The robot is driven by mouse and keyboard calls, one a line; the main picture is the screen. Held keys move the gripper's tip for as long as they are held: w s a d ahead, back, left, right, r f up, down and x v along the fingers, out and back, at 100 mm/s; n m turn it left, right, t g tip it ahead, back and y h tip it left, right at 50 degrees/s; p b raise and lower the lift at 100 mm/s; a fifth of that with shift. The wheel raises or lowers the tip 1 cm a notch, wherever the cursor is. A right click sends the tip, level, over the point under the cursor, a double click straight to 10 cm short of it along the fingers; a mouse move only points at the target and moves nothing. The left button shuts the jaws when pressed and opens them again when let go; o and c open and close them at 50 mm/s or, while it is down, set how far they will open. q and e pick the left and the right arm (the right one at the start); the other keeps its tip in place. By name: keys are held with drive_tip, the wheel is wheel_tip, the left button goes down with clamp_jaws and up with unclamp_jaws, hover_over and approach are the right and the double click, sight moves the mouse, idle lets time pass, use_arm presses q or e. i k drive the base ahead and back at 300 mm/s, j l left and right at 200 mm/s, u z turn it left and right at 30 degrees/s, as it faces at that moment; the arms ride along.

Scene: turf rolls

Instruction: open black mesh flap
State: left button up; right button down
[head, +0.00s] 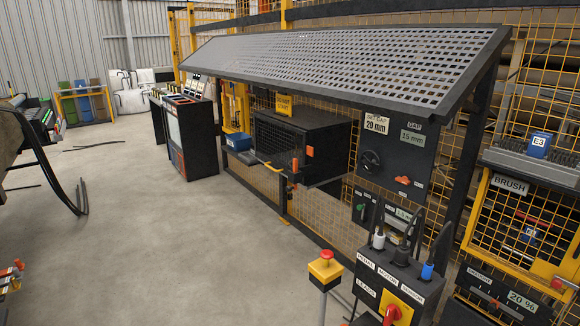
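A black box (315,130) stands out from the yellow mesh fence under the perforated canopy. Its left-facing side holds a black mesh flap (276,139), which looks shut across the opening. An orange latch-like piece (310,152) sits on the box's side, and an orange-red handle-like part (293,167) stands by the flap's lower right corner. What lies behind the mesh is too dark to tell. Neither of my grippers shows in this view.
A perforated grey canopy (340,60) overhangs the box. A post with a red button on a yellow head (325,267) and a black control box (397,285) stand in the foreground. A black cabinet (191,135) stands farther back. The concrete floor (160,230) left of the fence is mostly clear.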

sight(306, 150)
drive_tip(key=i+j+z, duration=0.1)
drive_tip(key=j, duration=0.25)
drive_tip(key=i+j, duration=0.25)
drive_tip(key=j, duration=0.15)
drive_tip(key=i+j+z, duration=0.15)
drive_tip(key=j, duration=0.2)
drive_tip(key=i+j, duration=0.15)
drive_tip(key=j, duration=0.25)
drive_tip(key=i+j+z, duration=0.15)
drive_tip(key=j, duration=0.2)
drive_tip(key=i+j, duration=0.1)
drive_tip(key=j, duration=0.3)
drive_tip(key=i+j+z, duration=0.15)
drive_tip(key=j, duration=0.25)
